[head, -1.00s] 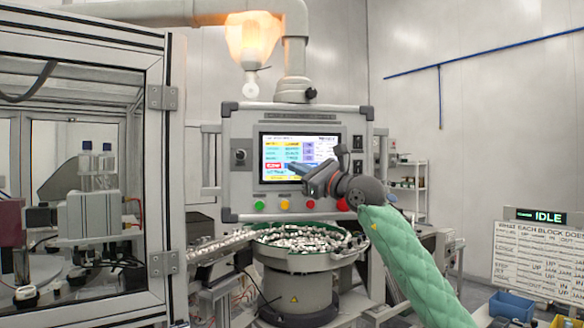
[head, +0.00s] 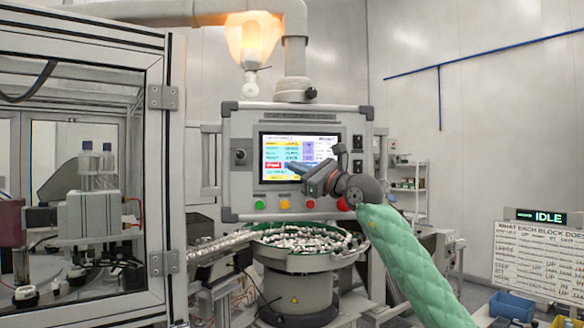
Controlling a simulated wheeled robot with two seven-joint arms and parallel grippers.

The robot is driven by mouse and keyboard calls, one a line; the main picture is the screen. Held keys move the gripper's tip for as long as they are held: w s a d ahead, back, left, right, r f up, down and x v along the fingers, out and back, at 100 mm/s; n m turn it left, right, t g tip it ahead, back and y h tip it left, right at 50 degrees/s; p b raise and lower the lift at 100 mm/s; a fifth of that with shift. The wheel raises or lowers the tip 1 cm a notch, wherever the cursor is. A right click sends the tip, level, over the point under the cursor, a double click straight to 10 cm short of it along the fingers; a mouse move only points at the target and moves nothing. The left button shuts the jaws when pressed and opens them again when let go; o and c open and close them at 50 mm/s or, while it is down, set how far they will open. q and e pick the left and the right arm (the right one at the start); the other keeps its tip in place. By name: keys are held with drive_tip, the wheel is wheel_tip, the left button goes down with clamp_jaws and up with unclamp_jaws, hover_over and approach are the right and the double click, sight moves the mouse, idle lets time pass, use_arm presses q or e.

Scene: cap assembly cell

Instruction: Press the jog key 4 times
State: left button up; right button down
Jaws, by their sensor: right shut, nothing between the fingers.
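The control panel (head: 236,186) has a lit touchscreen (head: 285,144) with coloured fields and a red field at its lower left. The lettering is too small to read, so I cannot tell which key is the jog key. My right gripper (head: 293,167) is shut and empty. Its tips are in front of the screen's lower middle and hide part of it. I cannot tell whether they touch the glass. My left gripper is not in view.
Green, yellow and red buttons (head: 285,204) line the panel's lower edge. A bowl feeder (head: 297,262) full of small parts stands below. A glazed machine cabinet (head: 161,200) is at left. A sign reading IDLE (head: 547,216) is at right.

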drive_tip(key=shift+w, duration=0.15)
idle(0.5)
drive_tip(key=shift+s, duration=0.2)
drive_tip(key=shift+s+b, duration=0.15)
drive_tip(key=shift+b, duration=0.2)
drive_tip(key=shift+s+d, duration=0.1)
drive_tip(key=shift+s, duration=0.25)
drive_tip(key=s, duration=0.1)
drive_tip(key=s+b, duration=0.1)
drive_tip(key=s, duration=0.1)
drive_tip(key=s+b, duration=0.1)
drive_tip(key=s, duration=0.1)
drive_tip(key=shift+d, duration=0.4)
drive_tip(key=shift+r, duration=0.1)
idle(2.5)
